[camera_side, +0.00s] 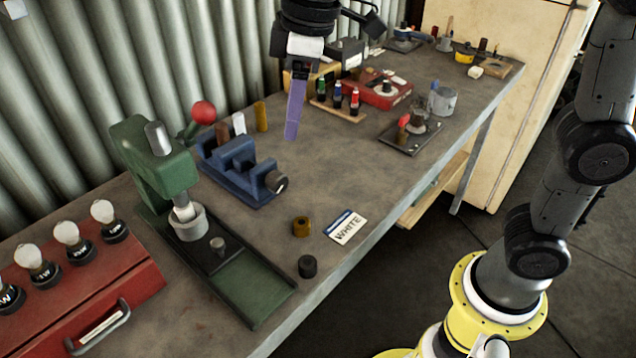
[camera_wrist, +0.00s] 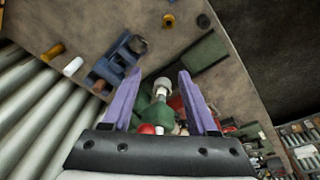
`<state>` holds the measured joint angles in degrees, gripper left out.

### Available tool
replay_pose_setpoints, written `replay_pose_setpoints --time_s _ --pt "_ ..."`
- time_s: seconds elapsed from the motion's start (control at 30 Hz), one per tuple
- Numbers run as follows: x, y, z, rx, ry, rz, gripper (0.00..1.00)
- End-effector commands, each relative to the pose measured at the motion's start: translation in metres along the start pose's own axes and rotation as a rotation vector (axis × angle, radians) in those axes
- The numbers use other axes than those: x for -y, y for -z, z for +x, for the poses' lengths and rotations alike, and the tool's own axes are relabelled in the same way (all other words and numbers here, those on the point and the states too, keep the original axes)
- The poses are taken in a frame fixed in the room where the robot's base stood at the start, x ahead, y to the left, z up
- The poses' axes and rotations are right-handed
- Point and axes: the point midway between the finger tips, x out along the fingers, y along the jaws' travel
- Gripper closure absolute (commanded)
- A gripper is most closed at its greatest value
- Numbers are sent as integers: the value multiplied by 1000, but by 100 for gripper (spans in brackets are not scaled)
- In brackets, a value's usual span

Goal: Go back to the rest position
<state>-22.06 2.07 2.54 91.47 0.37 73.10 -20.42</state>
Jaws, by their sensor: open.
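My gripper (camera_side: 293,118) has purple fingers and hangs above the far part of the workbench (camera_side: 325,175), apart from the bench top. In the wrist view my gripper (camera_wrist: 156,85) shows two fingers spread apart with nothing held between them. Beyond the gap between the fingers the wrist view shows the green press (camera_wrist: 150,113), farther off.
A green press (camera_side: 160,175) with a red ball handle and a blue vise (camera_side: 240,172) stand on the bench. A WHITE card (camera_side: 345,227), a brass ring (camera_side: 301,226) and a black ring (camera_side: 308,266) lie near the front edge. A red bulb box (camera_side: 90,285) is at left.

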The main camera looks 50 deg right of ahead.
Motion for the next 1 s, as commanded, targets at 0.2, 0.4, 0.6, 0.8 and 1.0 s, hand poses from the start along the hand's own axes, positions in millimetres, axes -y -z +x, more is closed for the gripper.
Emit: replay_pose_setpoints --time_s 0.2,0.4,0.6,0.8,1.0 --pt "-10 -97 -16 -97 -68 264 41" --pt "2 -178 -4 -186 -129 491 41" --pt "18 -231 19 -253 -174 655 41" --pt "24 -248 30 -277 -190 716 41" --pt "24 -249 31 -277 -189 717 41"
